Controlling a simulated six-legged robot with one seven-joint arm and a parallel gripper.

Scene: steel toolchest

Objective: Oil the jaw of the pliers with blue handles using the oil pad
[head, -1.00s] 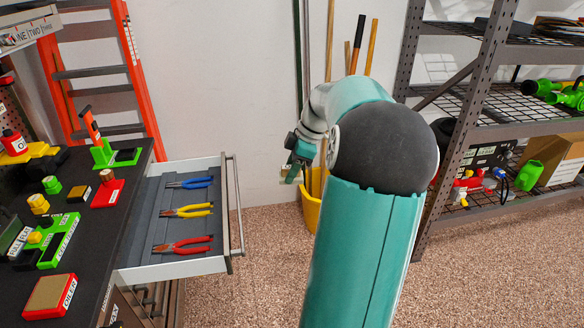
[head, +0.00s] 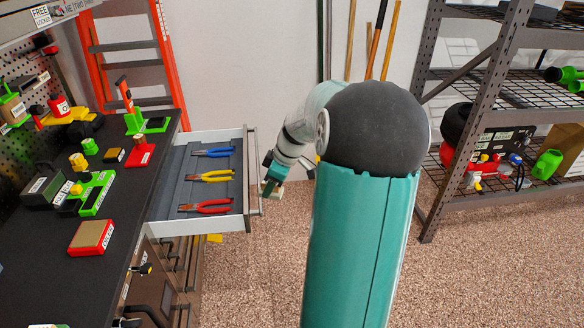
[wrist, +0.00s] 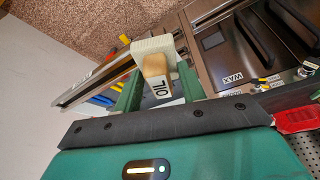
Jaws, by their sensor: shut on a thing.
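The pliers with blue handles (head: 214,152) lie at the back of the open drawer (head: 232,222), handles to the right and jaw to the left. In the wrist view, my gripper (wrist: 158,85) is shut on the oil pad (wrist: 152,46), a pale block with a tan handle marked OIL. The blue handles show partly in the wrist view (wrist: 100,100), beyond the left finger.
Yellow-handled pliers (head: 208,176) and red-handled pliers (head: 207,206) lie nearer in the same drawer. A red OILER block (head: 92,237) sits on the dark worktop (head: 40,270). An orange ladder (head: 165,60) stands behind; a metal shelf (head: 450,130) stands at right.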

